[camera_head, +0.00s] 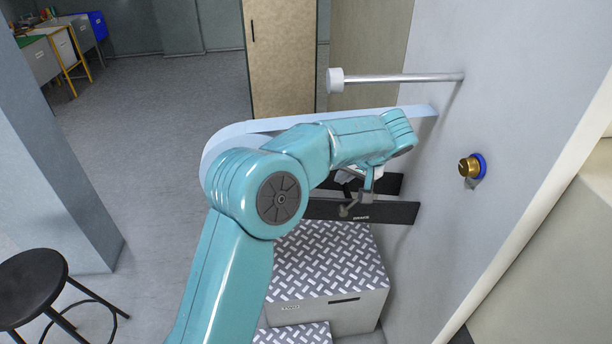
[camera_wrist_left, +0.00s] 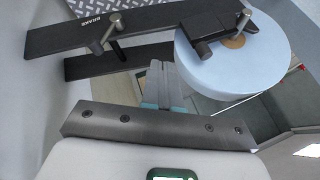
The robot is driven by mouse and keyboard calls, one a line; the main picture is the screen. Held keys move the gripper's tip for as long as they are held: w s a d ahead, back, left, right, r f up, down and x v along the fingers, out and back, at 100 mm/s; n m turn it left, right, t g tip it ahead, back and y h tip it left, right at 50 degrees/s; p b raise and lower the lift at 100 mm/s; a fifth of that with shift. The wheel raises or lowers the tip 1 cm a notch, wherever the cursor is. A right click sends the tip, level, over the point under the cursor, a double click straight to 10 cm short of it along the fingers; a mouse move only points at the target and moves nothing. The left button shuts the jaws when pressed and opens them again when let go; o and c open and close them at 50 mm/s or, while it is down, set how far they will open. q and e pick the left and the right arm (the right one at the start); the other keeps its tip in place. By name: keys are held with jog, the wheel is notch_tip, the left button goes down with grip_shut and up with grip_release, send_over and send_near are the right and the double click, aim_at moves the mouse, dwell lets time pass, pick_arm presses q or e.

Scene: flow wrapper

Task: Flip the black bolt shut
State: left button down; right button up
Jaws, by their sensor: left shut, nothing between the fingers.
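In the left wrist view, a black block (camera_wrist_left: 207,28), which looks like the bolt, sits across the end of a black bar, in front of the pale blue roll (camera_wrist_left: 215,72). I cannot tell its exact position as open or shut. The bar (camera_wrist_left: 70,34) is marked BRAKE and carries a metal peg (camera_wrist_left: 111,28); another peg (camera_wrist_left: 243,20) is at the block's side. My left gripper (camera_wrist_left: 160,68) is shut and empty, below the bars and left of the roll, apart from the block. In the head view, my left arm hides the block and most of this gripper.
In the head view, the BRAKE bar (camera_head: 385,212) stands out from the grey wall panel (camera_head: 510,75), above a tread-plate step (camera_head: 325,255). A metal rod (camera_head: 405,78) with a white end and a brass knob (camera_head: 468,167) are on the panel. A black stool (camera_head: 32,285) stands lower left.

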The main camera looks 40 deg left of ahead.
pick_arm(q)
jog(key=r, duration=0.1)
jog(key=a+r, duration=0.1)
jog(key=r+n, duration=0.1)
jog(key=shift+s+a+y, duration=0.2)
jog(key=shift+s+y, duration=0.1)
jog(key=shift+s, duration=0.05)
jog(key=shift+w+a+f, duration=0.1)
jog(key=shift+f, duration=0.05)
jog(key=a+f+p, duration=0.3)
jog(key=a+f, duration=0.5)
jog(key=a, duration=0.1)
jog(key=shift+s+p, duration=0.4)
jog(key=shift+s, duration=0.05)
jog(key=shift+a, duration=0.1)
